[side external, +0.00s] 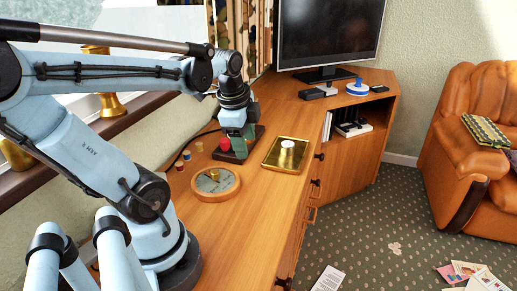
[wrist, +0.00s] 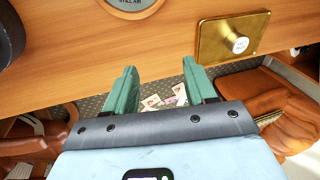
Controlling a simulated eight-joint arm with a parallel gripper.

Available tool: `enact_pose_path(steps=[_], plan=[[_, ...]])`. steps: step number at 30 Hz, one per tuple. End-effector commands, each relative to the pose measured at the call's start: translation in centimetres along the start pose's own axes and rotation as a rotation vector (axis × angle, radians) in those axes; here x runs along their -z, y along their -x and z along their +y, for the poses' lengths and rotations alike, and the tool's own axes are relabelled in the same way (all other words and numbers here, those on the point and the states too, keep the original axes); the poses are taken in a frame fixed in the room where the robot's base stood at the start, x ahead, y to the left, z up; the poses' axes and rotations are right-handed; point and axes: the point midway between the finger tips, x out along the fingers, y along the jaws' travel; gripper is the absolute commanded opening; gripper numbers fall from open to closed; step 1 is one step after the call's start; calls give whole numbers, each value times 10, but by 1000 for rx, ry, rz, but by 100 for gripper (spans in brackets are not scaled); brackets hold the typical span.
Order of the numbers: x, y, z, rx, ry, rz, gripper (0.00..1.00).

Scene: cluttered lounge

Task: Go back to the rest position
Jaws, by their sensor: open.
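My gripper (side external: 238,138) is over the wooden cabinet top, pointing down beside the brass tray. In the wrist view my gripper (wrist: 162,82) has its two green fingers spread apart, with nothing held between them. A square brass tray (side external: 270,160) lies to the right of my gripper with a white round piece (side external: 287,143) on it. The tray also shows in the wrist view (wrist: 215,40).
A round wooden-rimmed dial (side external: 215,183) lies in front of my gripper, with several small spools (side external: 187,155) to its left. A television (side external: 328,35) and a blue-and-white item (side external: 358,87) stand at the back. The cabinet top's (side external: 255,215) front stretch is clear.

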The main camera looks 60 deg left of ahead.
Motion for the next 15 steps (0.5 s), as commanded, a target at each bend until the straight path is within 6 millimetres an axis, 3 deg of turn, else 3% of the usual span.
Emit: enact_pose_path(steps=[3, 9, 15], plan=[[34, -2, 14, 60, 154, 74, 56], [82, -2, 40, 96, 438, 239, 56], [113, 0, 63, 62, 651, 378, 56]])
